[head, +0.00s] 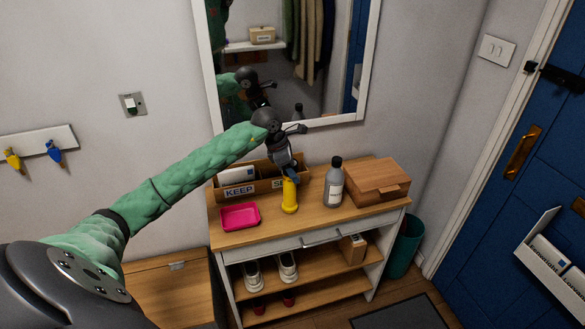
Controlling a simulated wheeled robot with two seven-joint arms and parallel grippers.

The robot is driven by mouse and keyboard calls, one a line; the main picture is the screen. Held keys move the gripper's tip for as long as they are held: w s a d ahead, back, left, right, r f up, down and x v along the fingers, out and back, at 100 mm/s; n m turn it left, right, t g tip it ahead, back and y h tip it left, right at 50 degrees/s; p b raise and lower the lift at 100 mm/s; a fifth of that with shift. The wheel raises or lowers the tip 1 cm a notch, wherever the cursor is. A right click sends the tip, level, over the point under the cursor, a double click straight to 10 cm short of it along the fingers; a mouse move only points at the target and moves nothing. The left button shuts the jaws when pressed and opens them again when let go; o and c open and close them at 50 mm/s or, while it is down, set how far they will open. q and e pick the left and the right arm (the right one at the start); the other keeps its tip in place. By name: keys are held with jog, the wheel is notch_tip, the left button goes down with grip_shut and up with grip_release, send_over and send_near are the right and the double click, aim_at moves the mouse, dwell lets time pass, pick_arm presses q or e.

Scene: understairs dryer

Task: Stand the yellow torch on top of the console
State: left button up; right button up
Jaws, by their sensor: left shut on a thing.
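The yellow torch (289,197) is upright at the console (325,218), over the middle of its wooden top. My left gripper (290,174) reaches down from above and is shut on the torch's upper end. The torch's lower end looks to be at the console top; I cannot tell whether it bears on it or hangs just above. The torch's upper part is hidden by the gripper. My right gripper is not in view.
On the console, a pink tray (239,216) lies left of the torch, a grey bottle (333,184) and a wooden box (368,183) stand right, and a letter holder (242,185) is behind. A mirror (366,70) hangs above. The front strip is clear.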

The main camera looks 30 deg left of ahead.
pick_arm(q)
jog(key=shift+f, duration=0.1)
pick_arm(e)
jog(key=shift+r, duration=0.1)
pick_arm(q)
jog(key=o, duration=1.5)
jog(key=shift+c, duration=0.2)
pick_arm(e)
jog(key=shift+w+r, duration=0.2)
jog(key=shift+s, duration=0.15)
